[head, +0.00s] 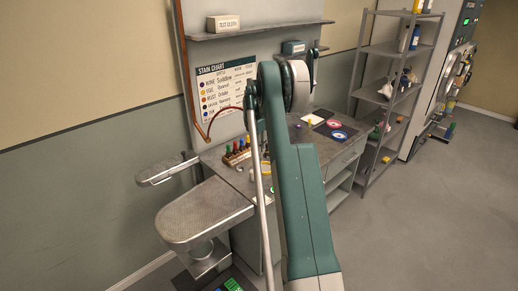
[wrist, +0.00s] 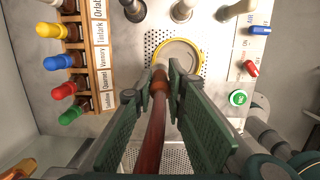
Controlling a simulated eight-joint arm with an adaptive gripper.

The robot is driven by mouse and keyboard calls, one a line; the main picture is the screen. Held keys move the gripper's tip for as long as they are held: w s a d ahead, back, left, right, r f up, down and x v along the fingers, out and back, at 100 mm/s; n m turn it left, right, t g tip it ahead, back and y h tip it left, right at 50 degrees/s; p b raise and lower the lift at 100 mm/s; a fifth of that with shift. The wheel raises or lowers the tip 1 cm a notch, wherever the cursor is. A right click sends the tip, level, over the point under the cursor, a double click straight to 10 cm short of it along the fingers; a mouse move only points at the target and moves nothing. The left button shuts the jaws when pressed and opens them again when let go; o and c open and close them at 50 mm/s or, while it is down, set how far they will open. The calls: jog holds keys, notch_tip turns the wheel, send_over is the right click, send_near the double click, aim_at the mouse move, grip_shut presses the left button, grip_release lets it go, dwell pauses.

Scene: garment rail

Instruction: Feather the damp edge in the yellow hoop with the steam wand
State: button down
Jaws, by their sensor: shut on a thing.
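In the wrist view, my gripper (wrist: 172,82) has its two green fingers closed on a slim reddish-brown tube with an orange-brown collar, which I take to be the steam wand (wrist: 150,140). The wand runs from between the fingertips down toward the camera. The yellow hoop (wrist: 199,56) lies just beyond the fingertips on a perforated metal plate, around a pale grey cloth-like disc (wrist: 179,54). The fingertips overlap the hoop's lower edge in the picture; whether the wand touches the cloth I cannot tell. No damp edge is clear. In the head view, my arm hides the gripper.
A wooden rack (wrist: 99,62) of bottles with coloured caps stands left of the hoop. Several nozzle-like ends (wrist: 183,10) show beyond it. A green round button (wrist: 238,98) is at right. The head view shows a metal pressing board (head: 205,212) and a grey shelf unit (head: 385,48).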

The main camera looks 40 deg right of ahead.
jog(key=shift+s+a, duration=0.15)
jog(key=shift+a, duration=0.05)
jog(key=shift+s+a+b, duration=0.3)
jog(key=shift+s+a, duration=0.25)
jog(key=shift+a, duration=0.2)
jog(key=shift+s, duration=0.15)
dwell(0.5)
jog(key=shift+s+a, duration=0.2)
jog(key=shift+s, duration=0.3)
jog(key=shift+s+a, duration=0.2)
jog(key=shift+s, duration=0.3)
jog(key=shift+s+b, duration=0.2)
jog(key=shift+b, duration=0.1)
jog(key=shift+s+d, duration=0.2)
jog(key=shift+s, duration=0.3)
jog(key=shift+s+d, duration=0.15)
jog(key=shift+s, duration=0.3)
